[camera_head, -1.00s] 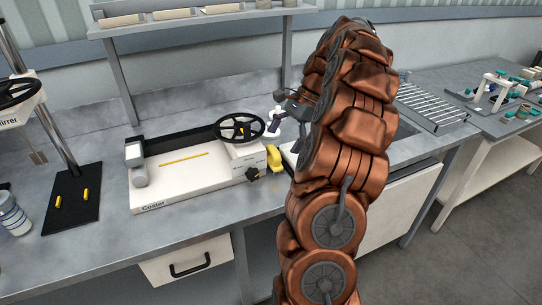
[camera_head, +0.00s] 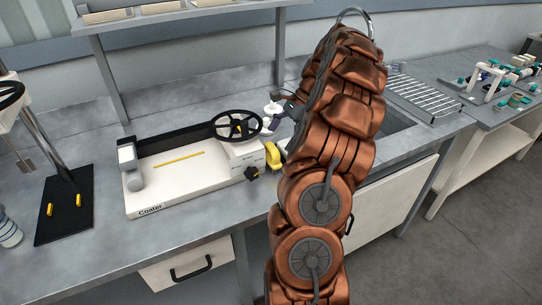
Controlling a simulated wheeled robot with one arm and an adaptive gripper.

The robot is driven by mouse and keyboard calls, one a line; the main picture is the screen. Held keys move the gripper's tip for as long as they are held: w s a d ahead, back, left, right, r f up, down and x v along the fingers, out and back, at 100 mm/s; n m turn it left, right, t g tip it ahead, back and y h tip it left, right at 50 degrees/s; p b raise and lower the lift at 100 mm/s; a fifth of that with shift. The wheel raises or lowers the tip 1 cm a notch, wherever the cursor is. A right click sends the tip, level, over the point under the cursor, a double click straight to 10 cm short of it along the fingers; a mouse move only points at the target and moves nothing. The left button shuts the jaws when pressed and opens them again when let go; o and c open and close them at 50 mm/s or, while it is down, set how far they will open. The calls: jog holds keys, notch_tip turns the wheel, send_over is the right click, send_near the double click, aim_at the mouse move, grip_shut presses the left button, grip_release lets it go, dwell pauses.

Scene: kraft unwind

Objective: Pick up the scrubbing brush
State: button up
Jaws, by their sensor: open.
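I cannot clearly make out the scrubbing brush. A small white object with a rounded top (camera_head: 271,110) stands just right of the coater's black handwheel, but I cannot tell whether it is the brush. My gripper (camera_head: 288,110) shows only in part, as dark pieces beside this white object, at the far end of my copper-coloured arm. It is open. The arm hides most of it and the bench behind it, and I cannot tell whether it touches anything.
The white coater (camera_head: 185,180) with its black handwheel (camera_head: 235,126) stands on the grey bench (camera_head: 95,255). A yellow piece (camera_head: 273,155) is at its right end. A sink (camera_head: 398,122) and wire rack (camera_head: 425,97) lie right of my arm. A shelf (camera_head: 190,17) runs above.

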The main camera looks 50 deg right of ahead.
aim_at(274, 145)
jog(key=shift+w+a+f+p, duration=0.1)
jog(key=shift+a+f+p, duration=0.25)
jog(key=shift+a, duration=0.2)
jog(key=shift+w+a+f+p, duration=0.1)
jog(key=shift+a+f+p, duration=0.25)
jog(key=shift+a, duration=0.2)
jog(key=shift+x, duration=1.2)
jog(key=shift+c, duration=0.2)
jog(key=c, duration=1)
